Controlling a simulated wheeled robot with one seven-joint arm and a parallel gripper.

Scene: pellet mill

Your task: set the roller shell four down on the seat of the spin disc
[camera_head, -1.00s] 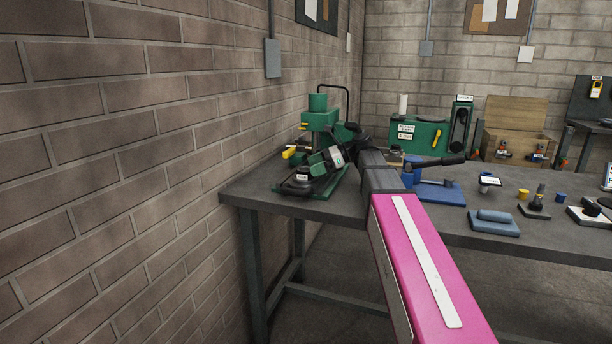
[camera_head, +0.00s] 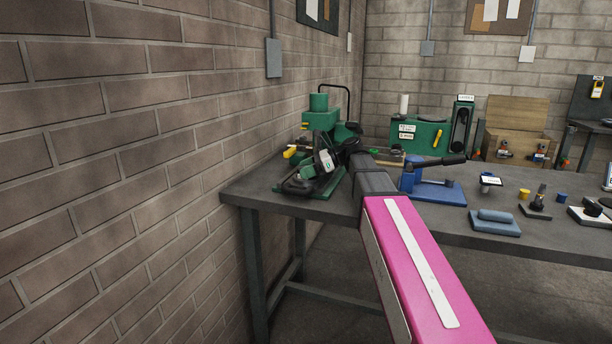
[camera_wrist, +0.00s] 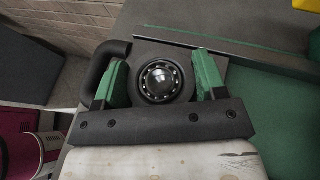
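My gripper (camera_head: 312,172) is at the left end of the bench, low over the front of the green machine (camera_head: 320,120). In the wrist view its two green fingers (camera_wrist: 162,78) stand on either side of a round dark roller shell (camera_wrist: 144,84), with a ring of bearing balls and a shiny domed centre. The dark spin disc (camera_head: 293,188) shows partly at the machine's front, under the gripper. The seat is hidden by the gripper and shell, so I cannot tell whether the shell touches it.
A brick wall (camera_head: 150,150) runs close along the left. A black curved bar (camera_wrist: 100,68) is beside the left finger. A blue lever press (camera_head: 437,190) stands right of my arm. Behind are a green case (camera_head: 420,134) and a wooden crate (camera_head: 515,130). A blue-grey block (camera_head: 495,224) lies near the front edge.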

